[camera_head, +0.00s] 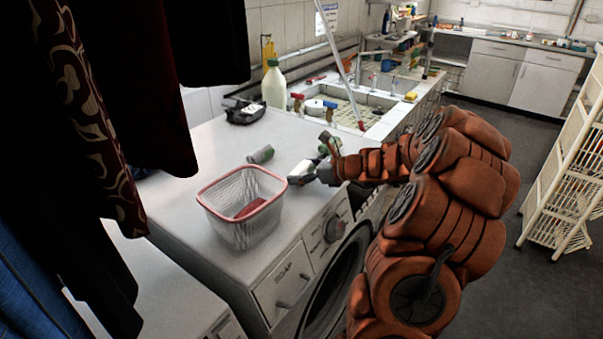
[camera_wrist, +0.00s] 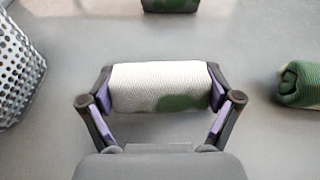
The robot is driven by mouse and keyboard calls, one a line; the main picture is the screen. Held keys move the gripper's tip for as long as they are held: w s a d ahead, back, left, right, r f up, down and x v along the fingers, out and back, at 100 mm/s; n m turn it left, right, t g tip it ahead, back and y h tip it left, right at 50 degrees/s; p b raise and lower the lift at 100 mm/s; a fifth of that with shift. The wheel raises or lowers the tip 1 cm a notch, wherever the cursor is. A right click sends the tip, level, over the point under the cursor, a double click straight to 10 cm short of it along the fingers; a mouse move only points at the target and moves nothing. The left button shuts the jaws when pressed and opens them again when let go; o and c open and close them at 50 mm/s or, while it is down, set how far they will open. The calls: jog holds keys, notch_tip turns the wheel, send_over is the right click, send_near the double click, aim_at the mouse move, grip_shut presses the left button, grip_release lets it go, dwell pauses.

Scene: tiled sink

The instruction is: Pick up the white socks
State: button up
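The white socks (camera_wrist: 158,86) are a rolled, ribbed bundle with a green patch. They lie crosswise between the two fingers of my gripper (camera_wrist: 161,88) in the wrist view. The purple finger pads touch both ends of the roll. In the head view the white socks (camera_head: 301,172) show at the tip of my gripper (camera_head: 316,168), over the washing machine top (camera_head: 215,145). The arm comes in from the right and hides part of the gripper there. I cannot tell whether the roll is lifted off the surface.
A white mesh basket with a red rim (camera_head: 222,185), holding something red, stands left of the gripper. Green rolled socks (camera_head: 261,155) lie behind, and another green roll (camera_wrist: 302,83) lies to the right in the wrist view. A bottle (camera_head: 274,85) stands near the sink.

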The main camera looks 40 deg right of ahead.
jog(key=c, duration=0.6)
jog(key=shift+o, duration=0.2)
